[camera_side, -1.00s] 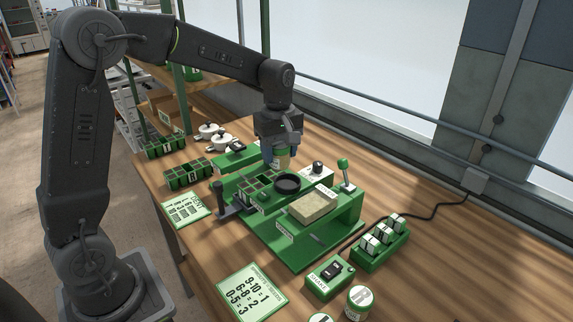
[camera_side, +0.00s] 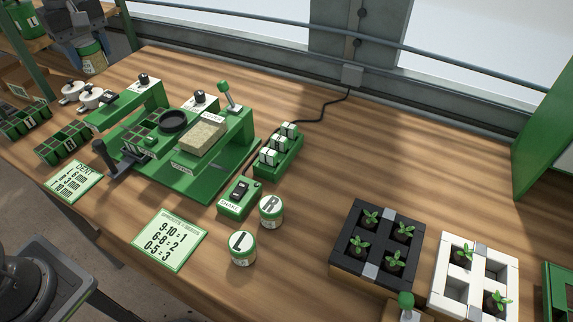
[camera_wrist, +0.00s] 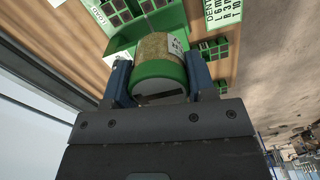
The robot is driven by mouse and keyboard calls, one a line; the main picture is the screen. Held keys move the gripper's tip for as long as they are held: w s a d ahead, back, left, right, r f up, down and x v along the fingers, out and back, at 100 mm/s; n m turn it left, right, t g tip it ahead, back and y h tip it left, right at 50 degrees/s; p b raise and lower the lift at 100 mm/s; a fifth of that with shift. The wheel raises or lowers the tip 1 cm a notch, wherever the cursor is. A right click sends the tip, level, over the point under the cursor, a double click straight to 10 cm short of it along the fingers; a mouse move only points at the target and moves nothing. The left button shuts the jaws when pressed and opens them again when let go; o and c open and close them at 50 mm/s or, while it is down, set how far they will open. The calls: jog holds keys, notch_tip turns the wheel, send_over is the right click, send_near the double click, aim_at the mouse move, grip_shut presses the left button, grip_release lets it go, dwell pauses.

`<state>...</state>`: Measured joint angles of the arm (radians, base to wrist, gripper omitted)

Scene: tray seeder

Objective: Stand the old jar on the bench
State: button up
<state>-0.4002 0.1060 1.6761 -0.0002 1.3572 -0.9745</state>
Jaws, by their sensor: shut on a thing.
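The old jar (camera_wrist: 161,68) has a tan body, a pale label and green bands. My gripper (camera_wrist: 160,84) is shut on it, with a blue-grey finger on each side. In the side view the jar (camera_side: 93,55) hangs under my gripper (camera_side: 88,40) at the top left, by the far left end of the wooden bench (camera_side: 330,150). Its height over the bench or floor there is hard to tell.
The green seeder (camera_side: 195,175) fills the bench's left half. Jars marked L (camera_side: 242,248) and R (camera_side: 271,210) stand in front. A black seedling tray (camera_side: 345,250) is at right. The back middle is clear.

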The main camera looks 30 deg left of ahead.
notch_tip(320, 180, up, 2)
jog(key=w+d+r+m, duration=0.1)
jog(key=w+d+m, duration=0.45)
jog(key=d, duration=0.45)
jog(key=w+d+m, duration=0.5)
jog(key=w+d, duration=0.2)
jog(key=d, duration=0.3)
jog(key=s+d+f+m, duration=0.1)
jog(key=d+m, duration=0.3)
jog(key=d, duration=0.7)
jog(key=s+d+f+m, duration=0.15)
jog(key=d+m, duration=0.25)
jog(key=d, duration=0.7)
jog(key=shift+n, duration=0.25)
jog(key=f, duration=2.5)
jog(key=shift+w+a+f, duration=0.2)
jog(key=shift+a+f, duration=0.05)
jog(key=shift+f, duration=0.05)
